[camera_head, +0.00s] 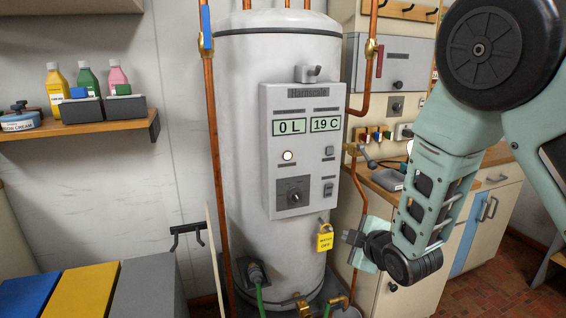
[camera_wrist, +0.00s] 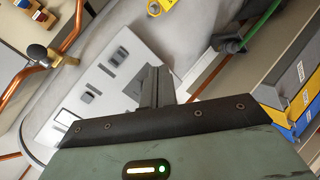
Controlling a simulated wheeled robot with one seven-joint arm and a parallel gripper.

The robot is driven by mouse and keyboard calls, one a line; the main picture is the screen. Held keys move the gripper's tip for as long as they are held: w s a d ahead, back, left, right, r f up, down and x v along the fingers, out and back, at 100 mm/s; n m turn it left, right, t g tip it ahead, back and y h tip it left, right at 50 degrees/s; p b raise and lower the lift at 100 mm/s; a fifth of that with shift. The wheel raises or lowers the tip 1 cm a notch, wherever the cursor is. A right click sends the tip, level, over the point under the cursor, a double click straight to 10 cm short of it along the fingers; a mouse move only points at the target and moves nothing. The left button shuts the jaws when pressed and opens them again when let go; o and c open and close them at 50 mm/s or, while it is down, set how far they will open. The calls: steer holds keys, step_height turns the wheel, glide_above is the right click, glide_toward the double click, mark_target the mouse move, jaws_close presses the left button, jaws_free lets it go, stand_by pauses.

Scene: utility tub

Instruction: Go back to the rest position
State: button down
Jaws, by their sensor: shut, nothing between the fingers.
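My gripper (camera_head: 352,238) is shut and empty at the end of my bent arm, in front of the lower right side of the grey water tank (camera_head: 265,75) in the head view. It appears apart from the tank. In the wrist view my shut fingers (camera_wrist: 157,80) point up the picture, over the tank's tilted control panel (camera_wrist: 95,95). The same panel (camera_head: 304,160) reads 0 L and 19 C in the head view.
A yellow padlock tag (camera_head: 325,238) hangs low on the tank, left of my gripper. Copper pipes (camera_head: 213,170) flank the tank. A cabinet with a worktop (camera_head: 385,178) stands behind my arm. A bottle shelf (camera_head: 85,128) and coloured bins (camera_head: 82,295) are at left.

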steer(key=s+a+r+m+g+p, duration=0.2)
steer(key=s+a+r+m+g, duration=0.15)
steer(key=s, duration=0.55)
steer(key=s+a+r+m+g+p, duration=0.1)
steer(key=s+a+r+m+g, duration=0.25)
steer(key=s, duration=0.65)
steer(key=s+d+r+g+h, duration=0.1)
steer(key=s+d+r+g, duration=0.1)
steer(key=s, duration=0.6)
steer(key=s+d+r+g+h+p, duration=0.1)
steer(key=s+r+g, duration=0.2)
steer(key=s, duration=0.4)
steer(key=shift+s+d+r+m+h+p, duration=0.25)
steer(key=shift+s+d+m+h+p, duration=0.05)
steer(key=shift+s+d+h, duration=0.1)
